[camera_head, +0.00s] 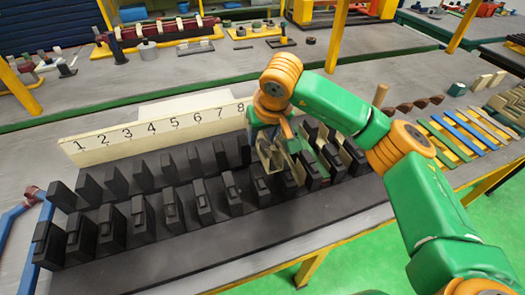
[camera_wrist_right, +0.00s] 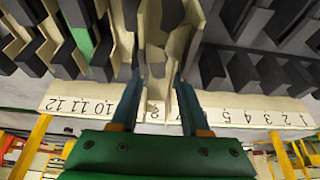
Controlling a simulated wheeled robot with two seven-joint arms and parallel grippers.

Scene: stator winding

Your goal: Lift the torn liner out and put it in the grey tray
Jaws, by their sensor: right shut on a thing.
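My right gripper (camera_head: 272,142) is over the dark slotted stator block (camera_head: 190,245), near slot number 8. In the right wrist view its two blue fingers (camera_wrist_right: 159,78) are shut on a cream liner (camera_wrist_right: 155,52), a folded channel that stands between the block's black teeth. The liner also shows in the head view (camera_head: 268,158), partly hidden by the gripper. I cannot make out the tear, nor whether the liner is clear of its slot. More cream liners (camera_head: 352,151) stand in slots to the right. I cannot pick out the grey tray with certainty. My left gripper is not in view.
A cream number board (camera_head: 150,128) stands behind the block. Rows of black teeth (camera_head: 140,215) flank the slots at left. At right lie coloured strips (camera_head: 470,135), a brown twisted piece (camera_head: 415,104) and a wooden peg (camera_head: 380,94). Yellow posts (camera_head: 338,35) rise behind.

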